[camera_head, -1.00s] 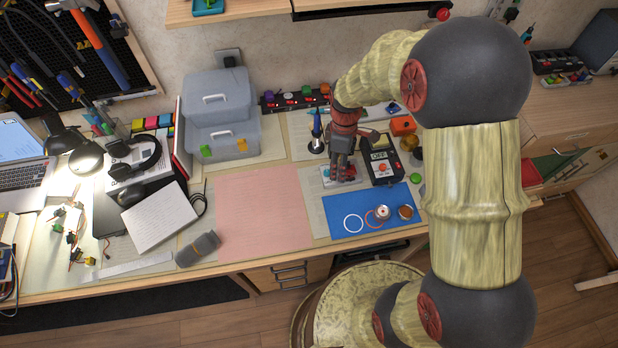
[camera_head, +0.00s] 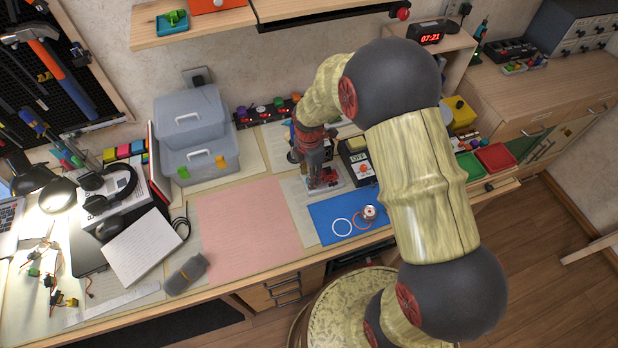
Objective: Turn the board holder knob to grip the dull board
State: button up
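The board holder (camera_head: 334,186) is a small pale base with red parts on the workbench, just above the blue mat. My gripper (camera_head: 316,184) points down at the holder's left side, very close to it; I cannot tell whether they touch. The dark fingers cover part of the holder. The fingers are too small and dark to tell open from shut. I cannot make out the knob or the dull board separately from the red parts.
A black box marked OFF (camera_head: 359,166) stands just right of the holder. The blue mat (camera_head: 325,222) carries rings and a small round tin. A grey toolbox (camera_head: 196,150) stands left. The pink sheet (camera_head: 247,222) is clear. My arm hides the bench's right part.

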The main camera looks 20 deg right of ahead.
jog(key=shift+f, duration=0.7)
jog(key=c, duration=0.4)
grip_shut()
